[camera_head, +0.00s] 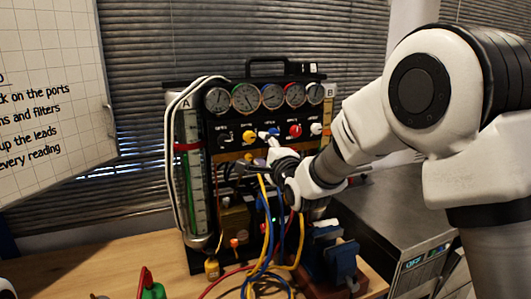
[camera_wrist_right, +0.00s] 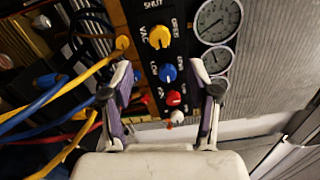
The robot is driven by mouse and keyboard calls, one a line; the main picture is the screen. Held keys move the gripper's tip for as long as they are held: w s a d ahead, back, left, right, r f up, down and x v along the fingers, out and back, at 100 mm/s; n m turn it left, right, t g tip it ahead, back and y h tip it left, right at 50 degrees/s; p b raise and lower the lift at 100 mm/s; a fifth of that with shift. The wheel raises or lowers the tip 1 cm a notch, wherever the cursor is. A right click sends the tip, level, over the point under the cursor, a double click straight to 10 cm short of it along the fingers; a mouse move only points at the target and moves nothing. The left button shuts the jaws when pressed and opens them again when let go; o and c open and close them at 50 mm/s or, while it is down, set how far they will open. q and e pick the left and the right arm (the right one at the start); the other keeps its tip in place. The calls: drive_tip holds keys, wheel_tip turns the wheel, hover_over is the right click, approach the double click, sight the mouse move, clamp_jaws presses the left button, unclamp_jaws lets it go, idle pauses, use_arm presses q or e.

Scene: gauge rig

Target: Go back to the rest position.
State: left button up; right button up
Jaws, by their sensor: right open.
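My right arm comes in from the right in the head view and reaches across to the front of the gauge rig (camera_head: 255,118). My right gripper (camera_head: 252,152) is in front of the rig's knob panel, below the row of gauges. In the right wrist view the right gripper (camera_wrist_right: 165,88) has its two fingers spread wide, with nothing held between them. A blue knob (camera_wrist_right: 167,73) and a red knob (camera_wrist_right: 173,98) show between the fingers; I cannot tell whether a finger touches the panel. My left gripper does not show.
Yellow, blue and red hoses (camera_head: 268,245) hang below my right gripper. A blue vise (camera_head: 340,262) stands at the rig's lower right, beside a grey metal box (camera_head: 400,215). A whiteboard (camera_head: 50,90) is at left. The wooden bench (camera_head: 110,265) has bare room at front left.

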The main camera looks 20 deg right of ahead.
drive_tip(key=shift+s, duration=0.6)
drive_tip(key=shift+f, duration=0.1)
